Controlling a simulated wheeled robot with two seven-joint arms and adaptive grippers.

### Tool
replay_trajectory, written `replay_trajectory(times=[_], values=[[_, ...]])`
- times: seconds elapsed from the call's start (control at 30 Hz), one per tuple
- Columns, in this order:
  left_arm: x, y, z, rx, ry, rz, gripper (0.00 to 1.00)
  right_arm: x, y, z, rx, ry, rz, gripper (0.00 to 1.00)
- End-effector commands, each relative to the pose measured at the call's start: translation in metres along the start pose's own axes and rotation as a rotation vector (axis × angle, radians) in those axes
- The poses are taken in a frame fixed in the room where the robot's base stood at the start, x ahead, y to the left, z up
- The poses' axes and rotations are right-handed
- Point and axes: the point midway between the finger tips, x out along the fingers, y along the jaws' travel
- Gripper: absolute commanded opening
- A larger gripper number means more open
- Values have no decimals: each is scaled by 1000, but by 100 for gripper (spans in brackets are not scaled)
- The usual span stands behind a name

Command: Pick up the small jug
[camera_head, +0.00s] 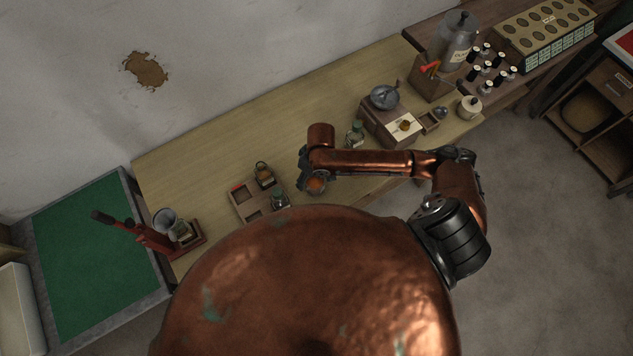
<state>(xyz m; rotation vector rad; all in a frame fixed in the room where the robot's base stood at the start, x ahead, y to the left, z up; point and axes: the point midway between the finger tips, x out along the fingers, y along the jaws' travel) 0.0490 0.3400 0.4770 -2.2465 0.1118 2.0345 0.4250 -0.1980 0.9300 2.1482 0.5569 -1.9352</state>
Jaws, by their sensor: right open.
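Several small glass vessels could be the small jug; I cannot tell which. A small clear bottle with a greenish top (280,200) is at that tray's right edge. A greenish glass bottle (355,134) stands farther right, by a wooden box. My right gripper (312,182) is over the table, right of the tray and apart from these vessels. It is open with nothing seen in it; its fingers are mostly hidden by the wrist. My left gripper is out of view.
A red lever press (151,236) stands at the table's left end, near a green-topped surface (92,255). A wooden box with a metal bowl (385,97) and a lidded white pot (469,107) are right. Bare table (225,145) lies behind the tray.

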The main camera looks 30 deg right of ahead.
Motion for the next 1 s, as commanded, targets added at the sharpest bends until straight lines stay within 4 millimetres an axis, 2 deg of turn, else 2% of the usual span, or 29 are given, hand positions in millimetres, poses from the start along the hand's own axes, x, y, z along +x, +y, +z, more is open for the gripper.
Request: replay_trajectory(times=[0.03, 0.1, 0.2, 0.3, 0.67, 0.9, 1.0], values=[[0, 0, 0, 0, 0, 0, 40, -4, 20, -2, 20, -27, 35, 50], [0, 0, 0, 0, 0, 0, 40, -7, 39, 0, 57, -62, 62, 50], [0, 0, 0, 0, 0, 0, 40, -12, 60, 2, 106, -96, 93, 50], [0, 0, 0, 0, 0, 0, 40, -14, 73, 4, 137, -114, 110, 50], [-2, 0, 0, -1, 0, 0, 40, 19, 79, 10, 147, -121, 112, 50], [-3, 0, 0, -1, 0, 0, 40, 53, 82, 14, 146, -121, 112, 50], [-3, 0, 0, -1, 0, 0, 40, 60, 83, 15, 145, -119, 113, 50]])
